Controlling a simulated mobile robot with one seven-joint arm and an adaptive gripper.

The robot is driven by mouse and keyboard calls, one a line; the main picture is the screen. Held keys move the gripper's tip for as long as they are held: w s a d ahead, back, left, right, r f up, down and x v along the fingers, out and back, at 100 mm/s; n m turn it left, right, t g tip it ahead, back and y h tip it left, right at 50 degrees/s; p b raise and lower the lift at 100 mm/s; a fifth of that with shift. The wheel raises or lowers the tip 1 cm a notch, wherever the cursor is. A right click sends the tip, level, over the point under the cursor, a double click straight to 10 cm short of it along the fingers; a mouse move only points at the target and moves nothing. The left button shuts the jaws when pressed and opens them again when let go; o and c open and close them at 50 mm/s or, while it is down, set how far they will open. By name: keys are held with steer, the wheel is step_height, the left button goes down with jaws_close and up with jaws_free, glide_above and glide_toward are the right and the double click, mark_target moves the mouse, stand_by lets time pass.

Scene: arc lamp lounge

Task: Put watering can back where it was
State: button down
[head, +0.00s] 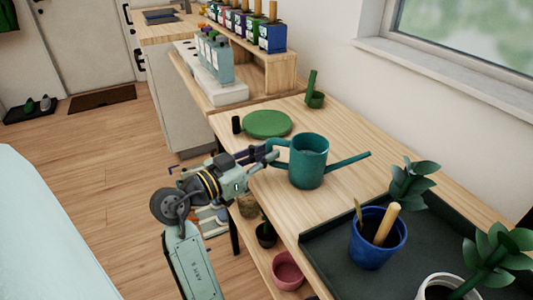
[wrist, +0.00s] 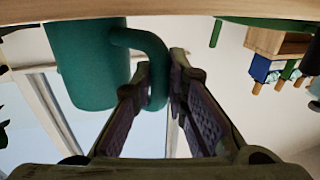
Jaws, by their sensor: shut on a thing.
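The teal watering can (head: 308,165) is upright at the wooden table, its long spout pointing right and its handle toward my gripper. My gripper (head: 268,153) comes in from the left and is shut on the handle. In the wrist view, which is upside down, the can's body (wrist: 88,65) is at the left. The curved handle (wrist: 150,42) runs down between the two fingers (wrist: 162,78). I cannot tell whether the can's base touches the table.
A green round disc (head: 267,123) and a small green pot (head: 315,98) are behind the can on the table (head: 345,135). A dark tray (head: 330,250) at the front right holds a blue pot (head: 378,250) and leafy plants.

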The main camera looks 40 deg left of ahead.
steer(key=shift+f, duration=0.2)
steer(key=shift+f, duration=0.1)
steer(key=c, duration=1.6)
jaws_free()
